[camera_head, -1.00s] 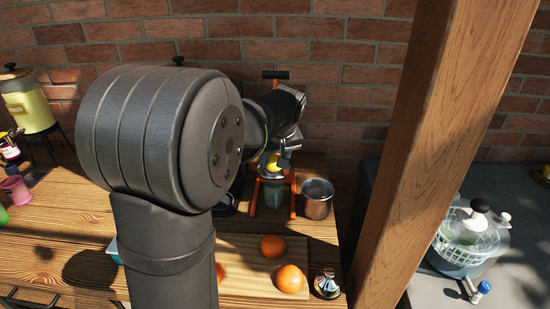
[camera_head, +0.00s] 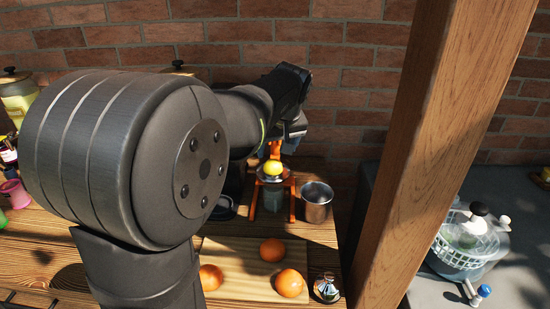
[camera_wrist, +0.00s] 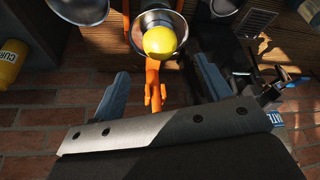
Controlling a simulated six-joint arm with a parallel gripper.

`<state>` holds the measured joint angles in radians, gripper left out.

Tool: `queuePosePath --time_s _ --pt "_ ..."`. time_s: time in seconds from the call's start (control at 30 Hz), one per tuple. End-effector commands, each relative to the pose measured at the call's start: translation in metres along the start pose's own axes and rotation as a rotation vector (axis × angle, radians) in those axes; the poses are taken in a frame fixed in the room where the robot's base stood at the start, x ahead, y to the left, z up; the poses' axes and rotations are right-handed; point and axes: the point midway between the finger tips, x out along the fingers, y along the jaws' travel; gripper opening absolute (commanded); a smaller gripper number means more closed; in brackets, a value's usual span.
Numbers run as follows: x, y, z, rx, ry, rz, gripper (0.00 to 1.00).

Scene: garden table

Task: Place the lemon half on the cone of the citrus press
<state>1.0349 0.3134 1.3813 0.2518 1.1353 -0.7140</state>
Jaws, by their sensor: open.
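The lemon half (camera_head: 273,168) sits on the bowl of the orange citrus press (camera_head: 291,190), domed yellow side up; the cone under it is hidden. The wrist view also shows the lemon half (camera_wrist: 160,41) over the press's metal bowl (camera_wrist: 139,20), a little to one side of the bowl's middle in that view. My gripper (camera_wrist: 158,82) is open and empty, its two blue-grey fingers apart on either side of the orange press post, clear of the lemon. In the head view my gripper is above and behind the press, its fingers mostly hidden.
A metal cup (camera_head: 316,201) stands right of the press. A wooden post (camera_head: 440,150) rises at the right. The brick wall is close behind the press.

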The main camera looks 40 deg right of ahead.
Motion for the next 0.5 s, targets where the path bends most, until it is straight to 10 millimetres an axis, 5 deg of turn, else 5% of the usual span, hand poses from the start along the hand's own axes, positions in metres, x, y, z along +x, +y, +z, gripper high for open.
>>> queuePosePath --time_s 0.2,0.5 --pt "-0.038 0.0 0.0 0.0 0.001 0.001 0.7" --pt "-0.052 0.0 0.0 0.0 -0.001 -0.001 0.7"
